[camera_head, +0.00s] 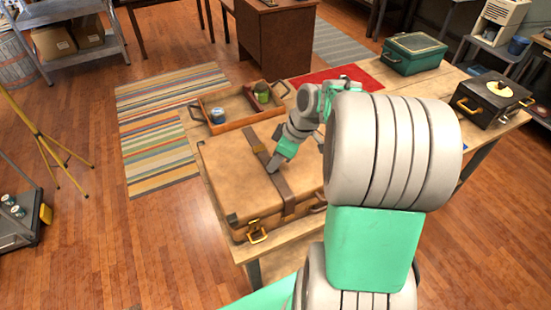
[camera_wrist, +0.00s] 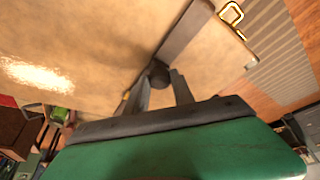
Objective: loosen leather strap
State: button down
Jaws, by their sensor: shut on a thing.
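A tan leather suitcase (camera_head: 231,178) lies flat on the wooden table, and its top also fills much of the wrist view (camera_wrist: 80,50). A dark brown leather strap (camera_head: 254,140) runs across the lid and down the front side; it also shows in the wrist view (camera_wrist: 187,30). My gripper (camera_head: 273,168) is at the strap near the middle of the lid. In the wrist view my gripper's fingers (camera_wrist: 160,88) are closed around a small dark round part on the strap. My fingers partly hide that part, and my arm hides the suitcase's right end.
A wooden tray (camera_head: 230,124) with a blue-lidded tin (camera_head: 217,116) and a green jar (camera_head: 262,91) stands behind the suitcase. A green box (camera_head: 413,54) and a dark case (camera_head: 491,98) stand at the table's far right. A red mat (camera_head: 345,75) lies between.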

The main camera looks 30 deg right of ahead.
jog(key=s, duration=0.3)
jog(key=shift+s+b, duration=0.35)
jog(key=shift+b, duration=0.05)
jog(key=c, duration=1.1)
grip_release()
jog(key=shift+o, duration=0.2)
jog(key=shift+r, duration=0.1)
jog(key=v, duration=0.7)
jog(key=shift+r, duration=0.25)
jog(key=shift+s+d, duration=0.1)
jog(key=shift+s, duration=0.05)
